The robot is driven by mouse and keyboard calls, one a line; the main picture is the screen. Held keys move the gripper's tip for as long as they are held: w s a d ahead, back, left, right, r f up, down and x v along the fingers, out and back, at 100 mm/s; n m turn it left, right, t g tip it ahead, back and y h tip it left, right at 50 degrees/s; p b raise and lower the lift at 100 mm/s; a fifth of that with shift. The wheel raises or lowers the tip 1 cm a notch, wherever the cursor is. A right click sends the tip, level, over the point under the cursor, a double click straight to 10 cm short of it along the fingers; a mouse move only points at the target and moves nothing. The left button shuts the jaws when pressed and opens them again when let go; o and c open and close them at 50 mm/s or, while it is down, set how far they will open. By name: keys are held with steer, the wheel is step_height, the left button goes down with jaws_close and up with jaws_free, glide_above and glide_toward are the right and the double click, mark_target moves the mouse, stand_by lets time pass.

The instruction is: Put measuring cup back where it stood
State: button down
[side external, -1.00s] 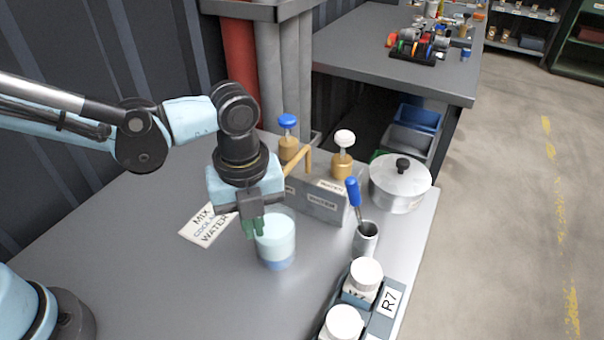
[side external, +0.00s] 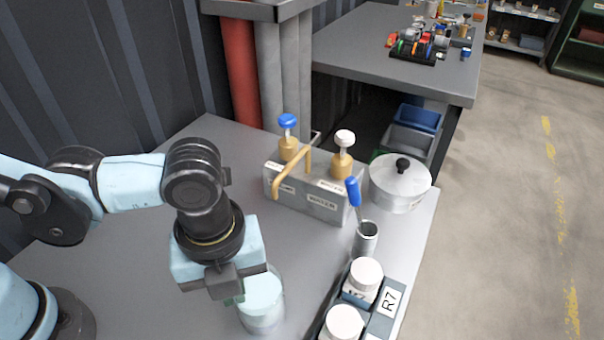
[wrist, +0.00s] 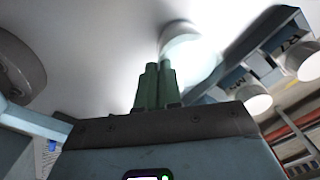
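The measuring cup (side external: 262,302) is a clear, pale-blue cup at the front middle of the grey table in the side view. It looks upright; I cannot tell whether it touches the table. My gripper (side external: 237,298) is at its left side, with the dark green fingers partly hidden by the hand. In the wrist view the fingers of my gripper (wrist: 154,82) are nearly together at the near edge of the cup (wrist: 188,48), pinching its wall.
A grey water manifold (side external: 315,195) with brass taps stands at the back. A tumbler (side external: 366,238) with a blue-handled tool and a lidded pot (side external: 400,185) are to the right. A rack labelled R7 (side external: 386,300) with white-lidded jars stands close right of the cup.

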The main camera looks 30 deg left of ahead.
steer(key=shift+s+d, duration=0.35)
steer(key=shift+s, duration=0.55)
steer(key=shift+s+d, duration=0.3)
steer(key=shift+s, duration=0.6)
steer(key=c, duration=1.2)
jaws_free()
steer(key=shift+c, duration=0.2)
step_height(320, 180, up, 12)
